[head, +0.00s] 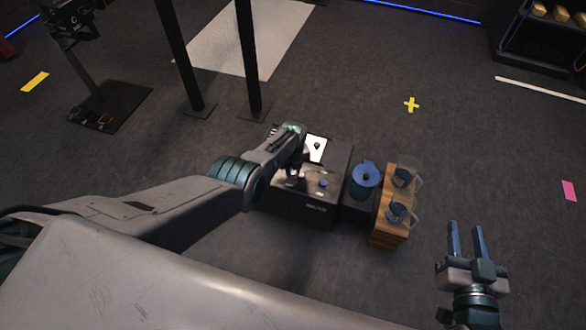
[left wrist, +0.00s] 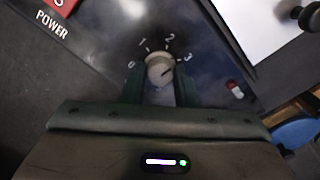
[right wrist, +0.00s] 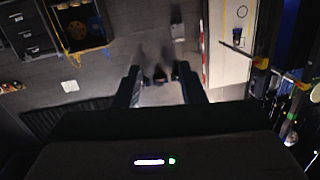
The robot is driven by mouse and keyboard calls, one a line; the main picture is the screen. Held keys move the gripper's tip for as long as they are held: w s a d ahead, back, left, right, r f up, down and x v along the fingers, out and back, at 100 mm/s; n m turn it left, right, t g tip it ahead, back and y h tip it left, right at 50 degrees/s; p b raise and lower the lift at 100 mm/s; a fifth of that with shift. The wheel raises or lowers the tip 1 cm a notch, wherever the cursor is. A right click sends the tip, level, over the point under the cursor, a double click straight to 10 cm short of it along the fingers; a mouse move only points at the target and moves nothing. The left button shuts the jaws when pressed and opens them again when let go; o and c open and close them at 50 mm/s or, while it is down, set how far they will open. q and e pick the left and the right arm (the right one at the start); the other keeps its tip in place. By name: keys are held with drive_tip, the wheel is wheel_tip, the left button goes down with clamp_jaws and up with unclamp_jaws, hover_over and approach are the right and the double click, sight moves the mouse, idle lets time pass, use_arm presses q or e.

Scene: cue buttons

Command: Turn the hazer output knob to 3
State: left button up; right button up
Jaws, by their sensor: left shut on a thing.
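The hazer (head: 305,210) is a dark box on the floor in the middle of the head view. In the left wrist view its output knob (left wrist: 159,68) is a pale round knob with the numbers 0, 1, 2 and 3 around it. A dark mark on the knob points right, close to the 3 (left wrist: 188,58). My left gripper (left wrist: 160,92) is shut on the knob from above; its fingers hide the knob's sides. In the head view my left gripper (head: 294,176) covers the knob. My right gripper (head: 465,228) is open and empty at the lower right.
A red power switch (left wrist: 62,6) and a small red-and-white part (left wrist: 235,90) are on the panel. A blue-lidded container (head: 366,176) and a wooden crate (head: 385,238) with glass jugs stand right of the hazer. Dark posts (head: 248,60) rise behind it.

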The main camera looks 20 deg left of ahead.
use_arm(q)
drive_tip(key=shift+d+m, duration=0.1)
drive_tip(key=shift+m, duration=2.1)
use_arm(e)
drive_tip(key=shift+s+f+g, duration=0.25)
drive_tip(key=shift+f+g, duration=0.15)
drive_tip(key=shift+f, duration=0.2)
use_arm(q)
drive_tip(key=o, duration=1)
